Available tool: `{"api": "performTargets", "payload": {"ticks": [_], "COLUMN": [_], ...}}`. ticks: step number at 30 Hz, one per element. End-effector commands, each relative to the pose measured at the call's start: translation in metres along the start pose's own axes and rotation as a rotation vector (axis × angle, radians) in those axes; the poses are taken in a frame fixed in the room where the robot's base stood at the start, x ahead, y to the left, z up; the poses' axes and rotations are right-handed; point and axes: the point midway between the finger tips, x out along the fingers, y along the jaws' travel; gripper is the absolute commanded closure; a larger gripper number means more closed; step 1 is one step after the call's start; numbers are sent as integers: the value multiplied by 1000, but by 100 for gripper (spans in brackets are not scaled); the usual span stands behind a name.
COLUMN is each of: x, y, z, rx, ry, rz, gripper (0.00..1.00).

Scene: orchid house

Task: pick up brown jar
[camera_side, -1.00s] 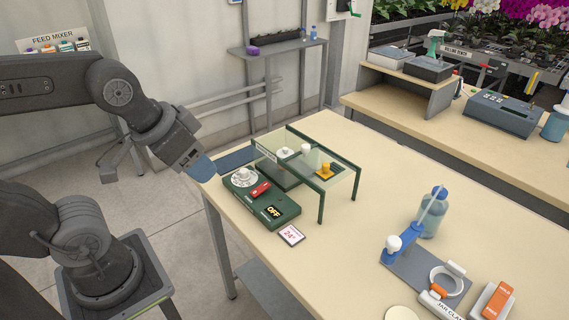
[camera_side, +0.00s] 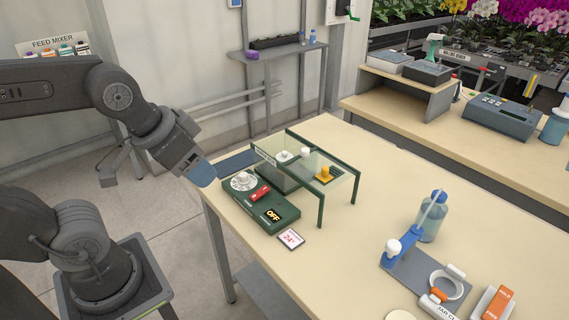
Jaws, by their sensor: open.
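I cannot make out a brown jar in this view. My gripper (camera_side: 202,173) is at the left, beyond the table's left edge and close to the green device. Its blue end points down and right, and nothing shows held in it. The jaws' gap is hard to see from this side. A green device (camera_side: 285,212) with a white dial, a red switch and an "OFF" display sits at the table's (camera_side: 345,235) left corner.
A green-framed glass stand (camera_side: 322,200) rises behind the device. A blue-capped bottle (camera_side: 433,222), a jar clamp (camera_side: 447,284) and an orange-labelled block (camera_side: 494,303) are at the right. The table's middle is clear. A back bench (camera_side: 420,125) holds equipment.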

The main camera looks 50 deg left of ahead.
Motion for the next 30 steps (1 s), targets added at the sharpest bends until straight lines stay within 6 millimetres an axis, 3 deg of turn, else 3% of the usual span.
{"api": "performTargets", "payload": {"ticks": [9,19,23,30], "x": [0,0,1,27], "y": [0,-2,-8,-34], "z": [0,-9,-39,-124], "rx": [0,30,150,508], "ry": [0,-11,-54,-173], "rz": [0,-3,-10,10], "gripper": [12,12,12,12]}}
